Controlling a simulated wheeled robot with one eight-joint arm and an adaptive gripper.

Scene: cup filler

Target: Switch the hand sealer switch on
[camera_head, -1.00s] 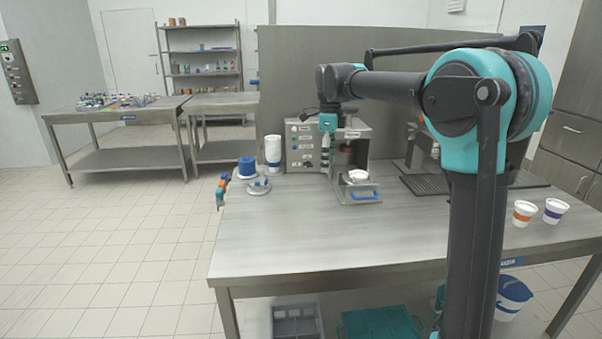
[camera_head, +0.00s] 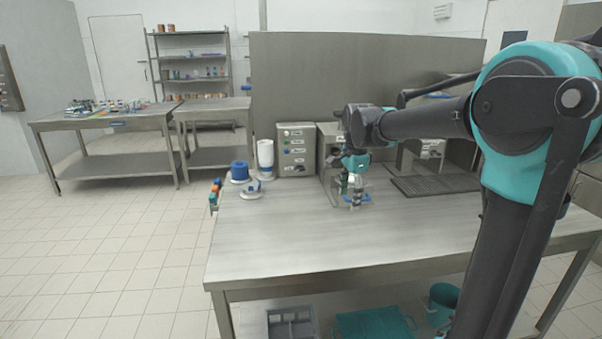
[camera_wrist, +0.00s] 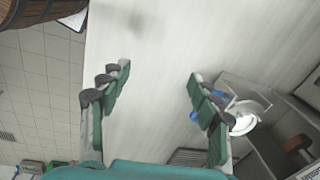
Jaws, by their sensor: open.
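A grey control box (camera_head: 296,150) with a column of small switches and labels stands at the back of the steel table. Which switch is the hand sealer's, and its position, is too small to read. The sealing machine (camera_head: 327,133) stands just right of the box, partly hidden by my arm. My gripper (camera_head: 355,194) is low in front of the machine, right of the control box and apart from its switches. In the wrist view my gripper (camera_wrist: 155,82) is open, with nothing between its fingers. A white round part (camera_wrist: 245,117) and blue handle of the machine show beside the right finger.
A blue roll (camera_head: 239,170), a white container (camera_head: 265,158) and a small white-and-blue item (camera_head: 252,188) stand left of the control box. A dark drip grid (camera_head: 438,185) lies to the right. The table's front and middle (camera_head: 300,235) are clear.

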